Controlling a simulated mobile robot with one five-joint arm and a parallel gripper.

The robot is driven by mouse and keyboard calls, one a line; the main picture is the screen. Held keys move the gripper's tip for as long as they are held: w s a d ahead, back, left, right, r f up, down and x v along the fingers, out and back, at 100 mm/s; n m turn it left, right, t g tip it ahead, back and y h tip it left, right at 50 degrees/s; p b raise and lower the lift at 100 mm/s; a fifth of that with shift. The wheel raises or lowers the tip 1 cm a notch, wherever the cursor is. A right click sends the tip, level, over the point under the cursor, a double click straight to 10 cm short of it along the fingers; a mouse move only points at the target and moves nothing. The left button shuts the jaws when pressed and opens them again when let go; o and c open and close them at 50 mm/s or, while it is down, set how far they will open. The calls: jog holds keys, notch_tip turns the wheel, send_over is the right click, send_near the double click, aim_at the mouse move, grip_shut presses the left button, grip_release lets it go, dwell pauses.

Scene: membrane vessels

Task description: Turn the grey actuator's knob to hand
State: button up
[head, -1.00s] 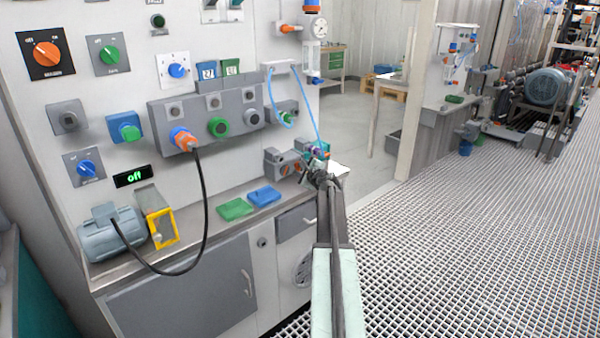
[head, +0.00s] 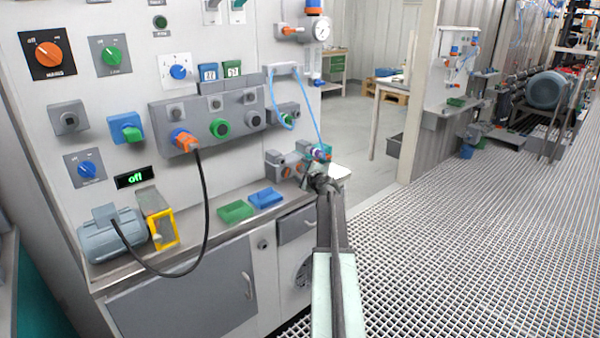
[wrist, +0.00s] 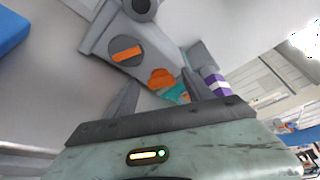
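The grey actuator (head: 276,165) is a small grey box low at the right end of the bench panel, with orange on its front. In the wrist view the grey box (wrist: 100,35) carries a round grey dial with an orange bar (wrist: 126,50). An orange knob (wrist: 160,77) sits beyond it, between my fingertips in the picture. My gripper (wrist: 160,80) is open, with a visible gap on each side of that knob; depth is unclear. In the head view my gripper (head: 322,182) is in front of the bench's right end, its fingers hard to make out.
A teal part (wrist: 176,93) and a purple-and-white banded part (wrist: 215,84) lie close to my right finger. Blue tubes (head: 309,110) hang above the actuator. Green (head: 235,211) and blue (head: 265,198) pads lie on the bench to the left. Grating floor (head: 480,230) is clear at right.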

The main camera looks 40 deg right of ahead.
jog(key=p+v, duration=0.1)
jog(key=v, duration=0.6)
jog(key=shift+s+a, duration=0.15)
jog(key=shift+s, duration=0.15)
